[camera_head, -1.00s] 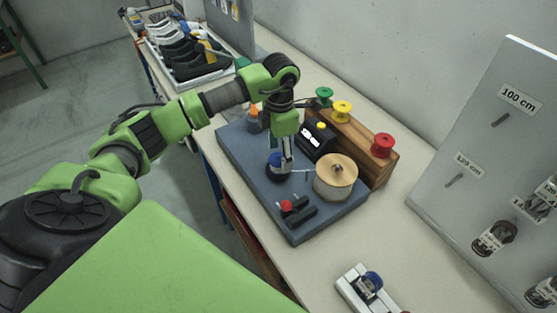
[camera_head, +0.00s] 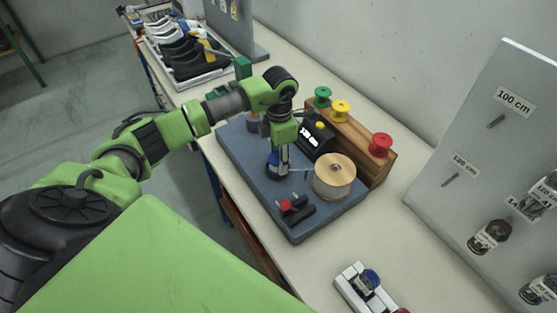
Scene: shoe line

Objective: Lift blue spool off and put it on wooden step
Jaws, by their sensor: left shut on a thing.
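The blue spool (camera_head: 271,163) is on the left part of the dark grey machine base (camera_head: 315,222). My left gripper (camera_head: 283,166) points down over it and is shut on it; the fingers hide part of the spool. I cannot tell whether the spool is clear of its seat. The wooden step (camera_head: 378,172) stands behind the base along the wall side. On it are a green spool (camera_head: 323,96), a yellow spool (camera_head: 340,110) and a red spool (camera_head: 380,144). My right gripper is not in view.
A large tan reel (camera_head: 334,178) stands beside my left gripper on the base. A black display box (camera_head: 316,141) lies between gripper and step. A red-knobbed part (camera_head: 285,205) is at the front. A sign board (camera_head: 480,150) stands at right.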

